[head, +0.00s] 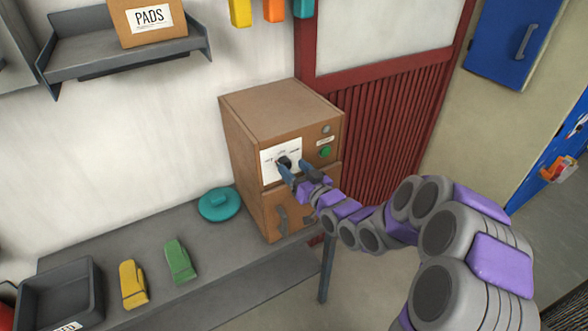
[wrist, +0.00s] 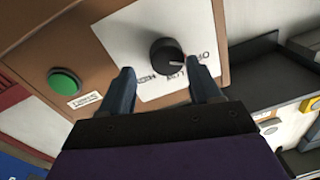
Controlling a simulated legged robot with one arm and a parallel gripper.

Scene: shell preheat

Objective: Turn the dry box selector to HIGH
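The dry box (head: 245,140) is a brown cabinet on the grey bench. Its black selector knob (head: 285,161) sits on a white label plate (head: 268,169). In the wrist view the knob (wrist: 166,56) carries a light pointer mark on its right side, on the side of the printed words. The words are small, and I cannot tell surely which one the mark meets. My gripper (head: 297,170) is at the front of the box by the knob. In the wrist view its two fingers (wrist: 161,76) are apart, with the knob between them in the picture and nothing held.
A green button (head: 325,152) is right of the knob. A teal lid (head: 218,204), a green mitt (head: 180,261), a yellow mitt (head: 133,284) and a dark tray (head: 98,290) are on the bench (head: 220,277). Red slatted panelling (head: 395,120) stands right of the box.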

